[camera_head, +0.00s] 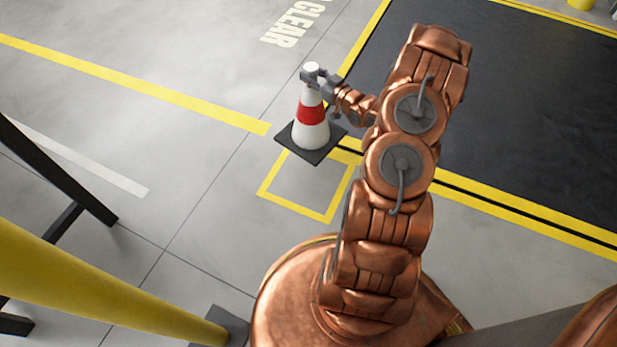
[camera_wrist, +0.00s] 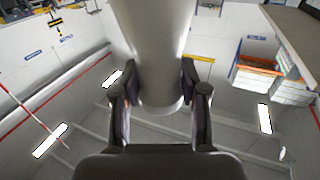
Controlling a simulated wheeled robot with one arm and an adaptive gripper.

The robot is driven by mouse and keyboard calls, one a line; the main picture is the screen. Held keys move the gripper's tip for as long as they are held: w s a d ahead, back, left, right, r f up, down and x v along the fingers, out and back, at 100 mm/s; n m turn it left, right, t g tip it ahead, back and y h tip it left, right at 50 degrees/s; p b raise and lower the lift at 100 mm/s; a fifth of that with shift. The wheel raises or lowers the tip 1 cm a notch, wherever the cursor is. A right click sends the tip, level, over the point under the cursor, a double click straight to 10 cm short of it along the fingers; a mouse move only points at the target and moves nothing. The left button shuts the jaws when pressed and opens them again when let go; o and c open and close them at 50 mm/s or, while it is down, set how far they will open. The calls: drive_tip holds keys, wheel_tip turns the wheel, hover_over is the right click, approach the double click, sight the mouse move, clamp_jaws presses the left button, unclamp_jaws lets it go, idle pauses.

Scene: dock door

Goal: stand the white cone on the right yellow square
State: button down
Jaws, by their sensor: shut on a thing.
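The white cone (camera_head: 311,131) has a red band and a dark square base, and it is upright in the head view. My gripper (camera_head: 314,76) is shut on the cone's top from the right side. In the wrist view the white cone (camera_wrist: 158,50) fills the middle between the two fingers of my gripper (camera_wrist: 160,95). A yellow square outline (camera_head: 327,220) is on the floor just in front of the cone. The cone's base overlaps the square's far edge in the picture. I cannot tell whether the base touches the floor or hangs above it.
A thick yellow bar (camera_head: 100,292) crosses the lower left. A dark frame (camera_head: 60,180) stands at the left edge. A dark floor area (camera_head: 530,130) with yellow borders lies at the right. Open grey floor lies left of the cone.

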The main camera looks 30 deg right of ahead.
drive_tip(key=s+a+f+n+y, duration=0.1)
drive_tip(key=s+f, duration=0.2)
drive_tip(key=s, duration=0.4)
drive_tip(key=s+a+f+n+g+y, duration=0.1)
drive_tip(key=s+f+y, duration=0.1)
drive_tip(key=s+f, duration=0.3)
drive_tip(key=s+a+f+n+y, duration=0.1)
drive_tip(key=s+f, duration=0.1)
drive_tip(key=s, duration=0.6)
drive_tip(key=s+a, duration=0.1)
drive_tip(key=a, duration=0.7)
drive_tip(key=b, duration=0.5)
hover_over(311, 136)
drive_tip(key=s+a, duration=0.2)
wheel_tip(311, 136, down, 2)
drive_tip(key=shift+s+a+f+b, duration=0.1)
drive_tip(key=shift+f+b, duration=0.65)
drive_tip(key=shift+f, duration=1.1)
drive_tip(key=c, duration=0.6)
unclamp_jaws()
